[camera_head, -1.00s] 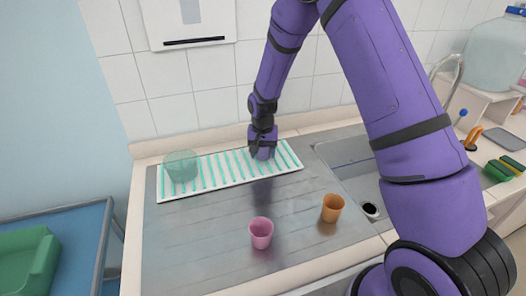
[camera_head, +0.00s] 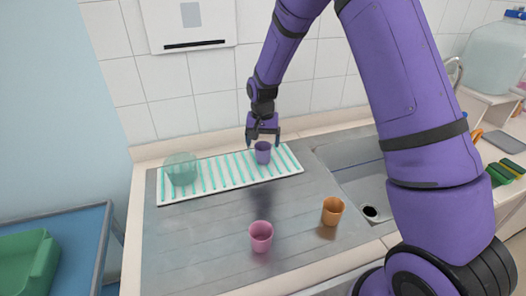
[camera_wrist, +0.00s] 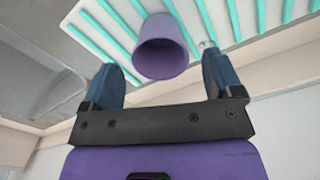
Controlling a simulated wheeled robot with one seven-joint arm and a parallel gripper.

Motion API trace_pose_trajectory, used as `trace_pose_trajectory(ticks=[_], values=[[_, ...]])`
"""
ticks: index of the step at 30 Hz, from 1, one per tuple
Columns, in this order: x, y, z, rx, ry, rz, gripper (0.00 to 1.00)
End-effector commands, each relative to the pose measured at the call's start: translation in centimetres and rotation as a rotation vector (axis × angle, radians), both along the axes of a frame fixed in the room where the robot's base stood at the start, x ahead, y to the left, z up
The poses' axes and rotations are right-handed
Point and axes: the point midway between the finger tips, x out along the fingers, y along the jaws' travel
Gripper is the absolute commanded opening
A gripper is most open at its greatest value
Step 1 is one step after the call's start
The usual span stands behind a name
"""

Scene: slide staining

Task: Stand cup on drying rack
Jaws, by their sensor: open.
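A purple cup (camera_head: 263,153) stands upright on the right part of the white drying rack (camera_head: 214,190) with green bars. My gripper (camera_head: 263,135) is open just above the cup, with nothing between its fingers. In the wrist view the purple cup (camera_wrist: 161,50) shows its open mouth a little beyond the fingertips of my gripper (camera_wrist: 161,78), and the rack's green bars (camera_wrist: 108,40) lie behind it. A pink cup (camera_head: 261,237) and an orange cup (camera_head: 332,211) stand on the metal counter in front of the rack.
A clear greenish glass container (camera_head: 181,168) stands on the rack's left end. The sink (camera_head: 360,175) is to the right of the rack. The middle of the rack is free. The tiled wall is close behind.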

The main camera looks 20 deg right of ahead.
Motion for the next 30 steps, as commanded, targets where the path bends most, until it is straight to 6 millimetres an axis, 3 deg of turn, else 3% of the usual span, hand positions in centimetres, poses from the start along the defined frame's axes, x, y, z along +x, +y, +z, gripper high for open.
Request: trace_pose_trajectory(ticks=[3,9,21,23,30], values=[[0.1,0.0,2.5,0.000,-0.003,0.000,0.85],[0.1,0.0,5.2,0.000,-0.002,-0.001,0.85],[-0.3,-0.1,7.1,0.002,-0.008,0.004,0.85],[-0.7,-0.3,8.1,0.004,-0.018,0.010,0.85],[-4.2,-1.7,14.6,0.011,-0.080,0.060,0.85]])
